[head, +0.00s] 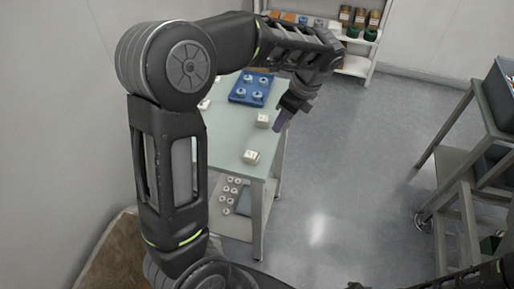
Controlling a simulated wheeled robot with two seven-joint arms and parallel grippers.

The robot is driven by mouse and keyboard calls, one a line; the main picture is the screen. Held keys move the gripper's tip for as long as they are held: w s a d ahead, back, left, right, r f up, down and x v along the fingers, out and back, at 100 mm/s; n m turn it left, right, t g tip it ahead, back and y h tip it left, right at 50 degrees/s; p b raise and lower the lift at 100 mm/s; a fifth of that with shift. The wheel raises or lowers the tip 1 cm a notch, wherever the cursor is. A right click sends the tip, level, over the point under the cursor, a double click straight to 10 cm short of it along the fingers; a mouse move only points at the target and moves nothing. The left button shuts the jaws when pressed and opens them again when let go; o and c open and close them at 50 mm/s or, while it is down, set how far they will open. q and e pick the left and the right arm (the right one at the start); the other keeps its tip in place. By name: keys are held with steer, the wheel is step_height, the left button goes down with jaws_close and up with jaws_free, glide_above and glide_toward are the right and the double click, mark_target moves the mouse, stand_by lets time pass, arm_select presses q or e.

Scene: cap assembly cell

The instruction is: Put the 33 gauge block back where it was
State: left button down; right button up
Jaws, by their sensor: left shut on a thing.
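My left gripper (287,112) hangs over the right edge of the pale green table (230,142), pointing down. It is shut on a small dark purple piece (279,122) at its tips, mostly hidden by the fingers. I cannot read any marking on it, so I cannot tell whether it is the 33 gauge block. White blocks stand on the table: one (263,121) just left of the gripper, one (251,157) near the front edge, and one (204,104) at the left, partly covered by my arm. Their labels are too small to read. My right gripper is out of view.
A blue tray (236,98) with several pale round parts sits at the table's back. Round parts lie on the lower shelf (227,222). A white shelf rack (352,69) stands behind, and a cart (466,165) at the right. The floor between is clear.

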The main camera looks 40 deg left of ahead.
arm_select(q)
steer(key=s+a+m+t+b, duration=0.1)
steer(key=a+m+b, duration=0.2)
steer(key=a+m, duration=0.2)
steer(key=a, duration=0.2)
steer(key=shift+a+m+t, duration=0.3)
steer(key=shift+a, duration=0.05)
steer(key=shift+r, duration=0.1)
steer(key=shift+f, duration=3.15)
steer(key=shift+f, duration=1.85)
